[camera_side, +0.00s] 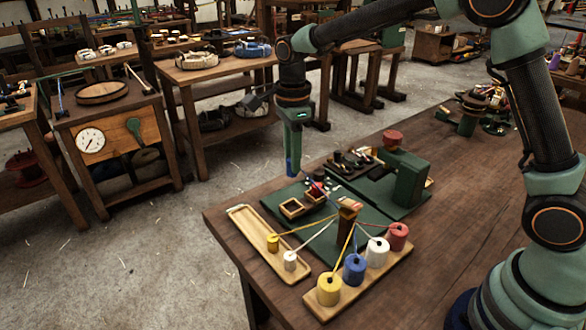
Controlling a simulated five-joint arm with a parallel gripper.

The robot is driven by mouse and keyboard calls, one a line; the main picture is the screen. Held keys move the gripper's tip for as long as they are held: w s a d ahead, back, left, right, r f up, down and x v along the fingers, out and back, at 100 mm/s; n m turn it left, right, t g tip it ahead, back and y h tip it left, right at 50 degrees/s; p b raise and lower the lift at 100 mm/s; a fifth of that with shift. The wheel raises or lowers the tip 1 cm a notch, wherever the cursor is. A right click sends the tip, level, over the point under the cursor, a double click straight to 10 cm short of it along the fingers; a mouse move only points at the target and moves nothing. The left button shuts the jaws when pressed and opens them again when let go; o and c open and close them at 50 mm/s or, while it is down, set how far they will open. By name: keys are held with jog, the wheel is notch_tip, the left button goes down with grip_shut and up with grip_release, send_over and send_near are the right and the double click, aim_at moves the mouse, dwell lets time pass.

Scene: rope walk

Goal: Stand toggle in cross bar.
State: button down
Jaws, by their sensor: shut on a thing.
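My gripper (291,160) points down above the far left part of the green base plate (300,192), clear of it. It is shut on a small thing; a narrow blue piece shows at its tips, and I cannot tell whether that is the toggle. A brown wooden post (346,222) stands on the plate, with coloured strands fanning out from it. I cannot make out with certainty which part is the cross bar.
A wooden rack (328,311) holds yellow, blue, white and red spools at the front. A green machine block (405,180) with a red knob stands right.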

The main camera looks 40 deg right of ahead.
notch_tip(320, 180, down, 10)
jog(key=shift+f, duration=0.15)
dwell(0.3)
jog(key=c, duration=0.6)
grip_release()
jog(key=shift+f, duration=0.1)
jog(key=shift+c, duration=0.2)
notch_tip(320, 180, up, 12)
jog(key=shift+r, duration=0.15)
jog(key=s+d+r+n+t, duration=0.3)
jog(key=s+d+r+n, duration=0.2)
jog(key=s+r+n, duration=0.35)
jog(key=s+d+f+n+t, duration=0.1)
jog(key=s+d+n+t, duration=0.1)
jog(key=s+n, duration=0.7)
jog(key=d+n, duration=0.1)
jog(key=n, duration=0.2)
jog(key=shift+d+t, duration=0.3)
jog(key=shift+d, duration=0.05)
